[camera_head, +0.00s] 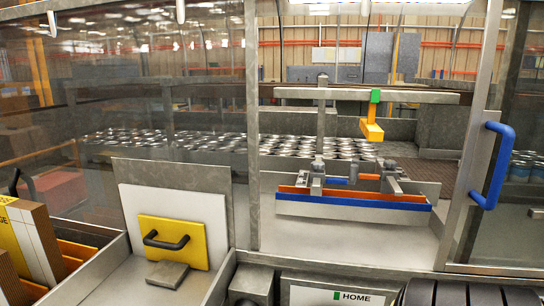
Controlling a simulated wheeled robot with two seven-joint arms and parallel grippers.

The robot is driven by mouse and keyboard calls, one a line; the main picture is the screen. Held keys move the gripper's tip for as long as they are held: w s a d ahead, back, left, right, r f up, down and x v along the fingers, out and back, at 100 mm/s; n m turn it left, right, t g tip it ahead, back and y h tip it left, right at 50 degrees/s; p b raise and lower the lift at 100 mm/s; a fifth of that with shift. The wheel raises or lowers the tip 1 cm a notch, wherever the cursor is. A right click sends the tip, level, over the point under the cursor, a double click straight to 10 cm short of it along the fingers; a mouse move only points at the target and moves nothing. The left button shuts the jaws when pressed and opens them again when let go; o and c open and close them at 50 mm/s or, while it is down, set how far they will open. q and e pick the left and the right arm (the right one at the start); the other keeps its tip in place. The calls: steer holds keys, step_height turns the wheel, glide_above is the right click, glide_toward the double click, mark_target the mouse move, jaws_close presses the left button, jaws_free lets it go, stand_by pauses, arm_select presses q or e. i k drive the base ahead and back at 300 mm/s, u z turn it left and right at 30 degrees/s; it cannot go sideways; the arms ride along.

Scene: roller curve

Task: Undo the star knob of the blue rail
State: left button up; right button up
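The blue rail (352,200) runs left to right along the front of the conveyor section, behind the frame opening in the middle right. An orange rail (345,192) lies just behind it. Grey clamp brackets stand over the rails, one at the left (317,178) and one at the right (392,178). A small knob-like top shows on the left bracket, but I cannot tell whether it is the star knob or which rail it belongs to.
A metal door frame with a blue handle (490,166) stands at the right. A crossbar (420,97) with a hanging yellow part (372,130) spans above the rails. Clear panels cover the left. A yellow plate with a black handle (205,243) and cartons (32,235) are lower left.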

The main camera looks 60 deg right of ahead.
mark_target(318, 165)
steer(key=i, duration=0.8)
steer(key=z, duration=2.6)
